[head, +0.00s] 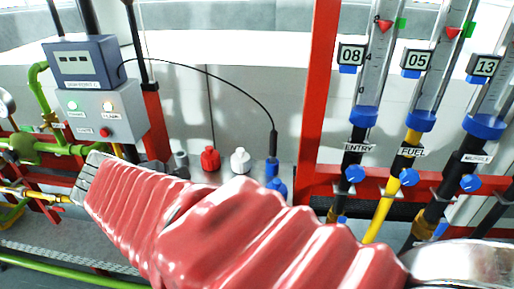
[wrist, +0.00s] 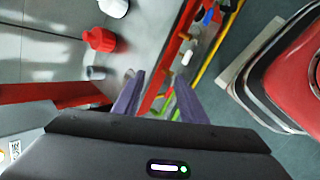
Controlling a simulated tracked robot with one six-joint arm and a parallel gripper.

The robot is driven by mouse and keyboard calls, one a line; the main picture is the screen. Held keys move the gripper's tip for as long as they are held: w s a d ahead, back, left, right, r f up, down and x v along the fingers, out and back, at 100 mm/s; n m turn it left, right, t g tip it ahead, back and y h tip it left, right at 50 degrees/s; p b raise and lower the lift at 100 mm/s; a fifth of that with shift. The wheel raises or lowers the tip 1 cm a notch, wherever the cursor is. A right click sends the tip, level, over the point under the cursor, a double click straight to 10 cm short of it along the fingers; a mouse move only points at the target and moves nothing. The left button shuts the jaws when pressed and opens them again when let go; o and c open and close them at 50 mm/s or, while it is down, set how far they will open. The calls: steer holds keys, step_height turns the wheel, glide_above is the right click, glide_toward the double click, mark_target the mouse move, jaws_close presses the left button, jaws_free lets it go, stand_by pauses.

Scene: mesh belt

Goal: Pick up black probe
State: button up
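The black probe (head: 273,144) stands upright in the head view, just above a blue holder or bottle top (head: 272,168). A thin black cable arcs from its top to the grey-blue instrument box (head: 82,62). I cannot make out the probe in the wrist view. My gripper (wrist: 157,98) shows in the wrist view with two purple fingers apart and nothing between them. In the head view my red-sleeved arm reaches to the left, and the gripper itself is not clearly seen. The gripper is away from the probe.
A red bottle (head: 210,159) and a white bottle (head: 240,160) stand left of the probe; both show in the wrist view, red (wrist: 100,39) and white (wrist: 114,7). A small grey cylinder (wrist: 95,73) is near the fingers. Red frame posts (head: 308,90) and flow tubes (head: 363,115) stand to the right.

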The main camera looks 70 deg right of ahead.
mark_target(271, 145)
steer(key=s+d+r+n+g+h, duration=0.2)
steer(key=s+d, duration=0.3)
steer(key=d, duration=0.5)
steer(key=s+d+r+n+g+h, duration=0.3)
steer(key=s+d+n+g, duration=0.1)
steer(key=d, duration=0.6)
steer(key=shift+s+d+n, duration=0.3)
steer(key=shift+s+n, duration=0.05)
steer(key=shift+n, duration=0.45)
steer(key=shift+f, duration=0.1)
steer(key=x, duration=0.8)
steer(key=shift+s, duration=0.1)
steer(key=shift+d, duration=0.25)
steer(key=shift+x, duration=2.6)
steer(key=shift+f, duration=0.2)
steer(key=shift+c, duration=0.5)
jaws_close()
